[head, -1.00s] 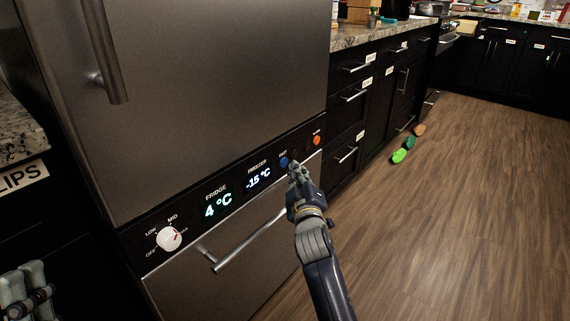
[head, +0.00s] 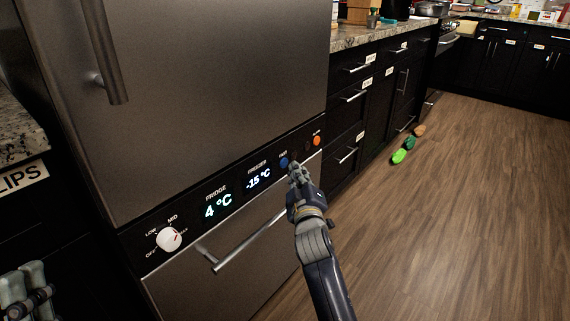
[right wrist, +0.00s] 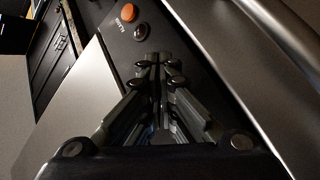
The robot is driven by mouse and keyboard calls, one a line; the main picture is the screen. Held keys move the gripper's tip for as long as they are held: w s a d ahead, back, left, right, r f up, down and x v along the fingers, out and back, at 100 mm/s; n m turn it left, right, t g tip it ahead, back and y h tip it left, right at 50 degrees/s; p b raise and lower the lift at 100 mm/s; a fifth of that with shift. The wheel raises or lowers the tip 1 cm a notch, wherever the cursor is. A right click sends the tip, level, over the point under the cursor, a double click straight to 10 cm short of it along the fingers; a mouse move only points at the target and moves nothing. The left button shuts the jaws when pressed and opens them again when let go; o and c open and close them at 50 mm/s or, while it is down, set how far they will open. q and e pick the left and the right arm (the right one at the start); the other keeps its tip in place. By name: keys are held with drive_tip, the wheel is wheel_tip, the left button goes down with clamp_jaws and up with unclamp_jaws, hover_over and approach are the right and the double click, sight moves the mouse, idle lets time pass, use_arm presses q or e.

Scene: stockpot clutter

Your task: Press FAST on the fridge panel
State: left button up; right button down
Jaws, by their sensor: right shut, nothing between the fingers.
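The fridge panel (head: 190,214) is a black strip between the upper door and the lower drawer. It carries a white knob, readouts of 4 °C and -15 °C, a blue button (head: 284,162) with a small label above that seems to read FAST, and an orange button (head: 317,141). My right gripper (head: 296,168) is shut and empty, its fingertips just below and right of the blue button; I cannot tell if they touch the panel. In the right wrist view the fingers (right wrist: 160,62) point at the panel, with the orange button (right wrist: 128,13) beyond; the blue button is mostly hidden. My left gripper (head: 28,290) is at the lower left.
The drawer's bar handle (head: 245,240) sticks out below the panel. Dark cabinets (head: 372,110) stand to the right. Green and brown items (head: 405,148) lie on the wooden floor (head: 450,220), which is otherwise open.

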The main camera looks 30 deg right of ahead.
drive_tip(key=shift+w, duration=0.15)
drive_tip(key=shift+w+a, duration=0.15)
drive_tip(key=shift+w, duration=0.1)
